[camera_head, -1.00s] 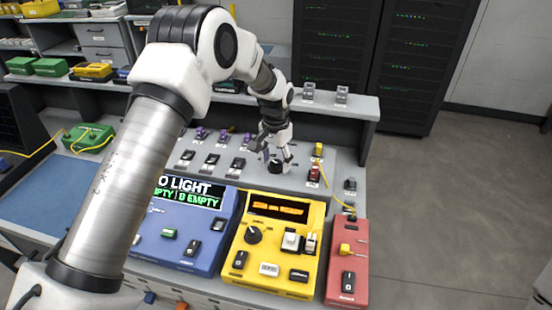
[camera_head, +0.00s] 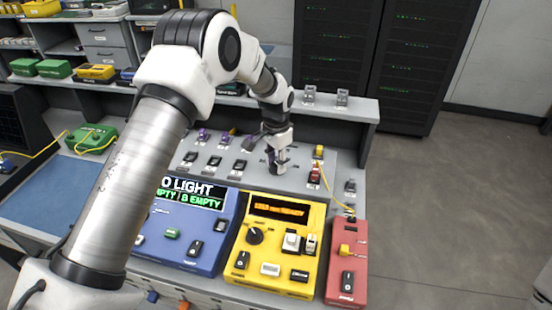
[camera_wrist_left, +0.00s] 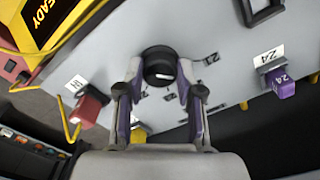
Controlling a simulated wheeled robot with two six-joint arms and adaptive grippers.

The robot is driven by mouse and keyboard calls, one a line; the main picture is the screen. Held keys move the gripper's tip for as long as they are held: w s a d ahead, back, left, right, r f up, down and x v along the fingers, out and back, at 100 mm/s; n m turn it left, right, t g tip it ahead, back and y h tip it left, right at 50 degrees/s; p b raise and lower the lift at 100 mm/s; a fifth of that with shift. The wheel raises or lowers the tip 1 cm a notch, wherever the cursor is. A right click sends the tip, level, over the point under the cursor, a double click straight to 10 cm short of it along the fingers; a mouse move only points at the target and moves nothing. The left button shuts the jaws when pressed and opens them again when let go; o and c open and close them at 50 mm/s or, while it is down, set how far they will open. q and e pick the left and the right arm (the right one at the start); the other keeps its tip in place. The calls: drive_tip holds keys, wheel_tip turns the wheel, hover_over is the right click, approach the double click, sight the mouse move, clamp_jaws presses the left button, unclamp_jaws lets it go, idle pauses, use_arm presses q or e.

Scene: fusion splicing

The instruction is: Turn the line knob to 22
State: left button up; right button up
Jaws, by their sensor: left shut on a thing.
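The round black line knob (camera_wrist_left: 160,68) with a white mark sits on the grey sloped panel. In the left wrist view it lies between the two fingertips of my left gripper (camera_wrist_left: 160,88). The fingers are closed against its sides. In the head view my left gripper (camera_head: 278,166) reaches down to the panel from above and mostly hides the knob. My right gripper is not in view.
A red connector (camera_head: 315,174) sits right of the gripper, with a yellow cable running from it. Black switches (camera_head: 214,163) stand to the left. The yellow box (camera_head: 274,242), blue box (camera_head: 184,232) and red box (camera_head: 347,262) stand in front. A purple connector (camera_wrist_left: 283,85) shows in the wrist view.

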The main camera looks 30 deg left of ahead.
use_arm(q)
drive_tip(key=m+p, duration=0.1)
drive_tip(key=m, duration=0.3)
drive_tip(key=shift+f+m, duration=0.15)
drive_tip(key=shift+m, duration=0.15)
drive_tip(key=shift+s, duration=0.1)
idle(0.4)
drive_tip(key=o, duration=1.1)
drive_tip(key=shift+o, duration=0.3)
drive_tip(key=shift+w+d+f, duration=0.1)
drive_tip(key=shift+w+d, duration=0.05)
drive_tip(key=shift+w, duration=0.1)
wheel_tip(320, 180, up, 12)
